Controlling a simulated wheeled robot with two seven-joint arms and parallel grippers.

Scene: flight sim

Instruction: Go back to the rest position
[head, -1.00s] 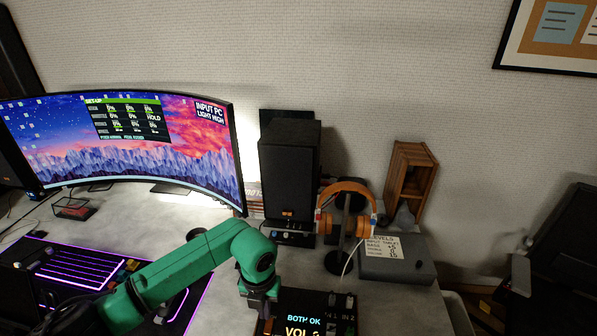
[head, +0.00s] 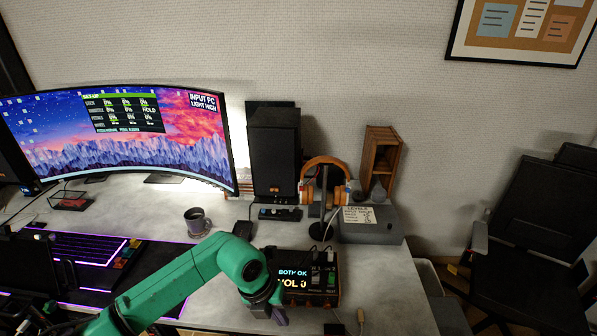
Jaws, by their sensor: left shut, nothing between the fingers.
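My left gripper (head: 277,316) is at the end of my green arm, at the lower middle of the head view, pointing down. It is shut and empty, just left of and in front of a small black control box (head: 310,277). The box has a lit screen reading "BOTH OK" and "VOL", partly covered by the gripper's wrist. I cannot tell whether the gripper touches the box. My right gripper is not in view.
A curved monitor (head: 115,140) stands at the left, with a lit keyboard (head: 85,250) before it. A mug (head: 196,221), a speaker (head: 274,155), orange headphones (head: 325,180) and a grey box (head: 372,226) are on the desk. A black chair (head: 530,235) is at the right.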

